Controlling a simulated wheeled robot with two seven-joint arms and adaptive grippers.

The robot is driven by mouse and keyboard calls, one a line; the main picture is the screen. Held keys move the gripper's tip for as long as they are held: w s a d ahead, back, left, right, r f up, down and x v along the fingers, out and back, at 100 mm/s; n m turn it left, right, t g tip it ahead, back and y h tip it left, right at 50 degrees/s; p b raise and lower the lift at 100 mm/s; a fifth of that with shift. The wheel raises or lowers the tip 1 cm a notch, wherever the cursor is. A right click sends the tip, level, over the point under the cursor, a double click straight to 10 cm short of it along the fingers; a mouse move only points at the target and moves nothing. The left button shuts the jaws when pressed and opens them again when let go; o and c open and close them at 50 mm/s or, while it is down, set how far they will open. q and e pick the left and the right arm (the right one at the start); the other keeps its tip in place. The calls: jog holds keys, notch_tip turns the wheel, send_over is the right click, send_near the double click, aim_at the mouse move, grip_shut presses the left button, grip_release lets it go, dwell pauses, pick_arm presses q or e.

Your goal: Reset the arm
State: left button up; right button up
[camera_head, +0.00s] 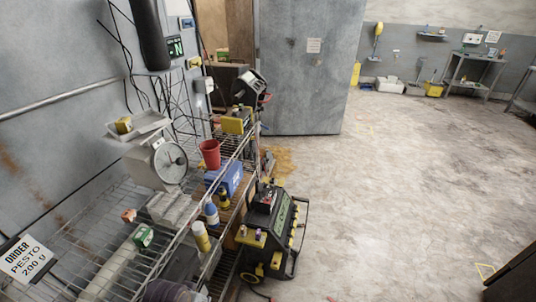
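Neither of my grippers can be made out in the head view, and I cannot see an arm that I am sure is mine. A dark edge shows at the lower right corner, but I cannot tell what it is. A white dial scale (168,165) stands on a wire shelf rack at the left, with a tray on top holding a small yellow item (124,125). A sign (25,259) at the lower left reads "ORDER PESTO 200 g".
The wire rack holds a red cup (210,154), a blue box (225,178) and several bottles. A black and yellow wheeled machine (268,228) stands beside it. A grey door (300,75) stands behind. Open floor (400,190) lies to the right, with shelves (470,72) far back.

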pick_arm(q)
jog(key=s+f+g, duration=0.1)
jog(key=s+f, duration=0.2)
jog(key=f, duration=1.1)
jog(key=s+f, duration=0.3)
jog(key=f, duration=1.2)
jog(key=s+a+f, duration=0.2)
jog(key=s+f, duration=0.6)
jog(key=s, duration=0.2)
jog(key=s+a+f+g, duration=0.1)
jog(key=s+a+f, duration=0.1)
jog(key=s+f, duration=0.6)
jog(key=shift+s+a+f, duration=0.2)
jog(key=shift+s, duration=1)
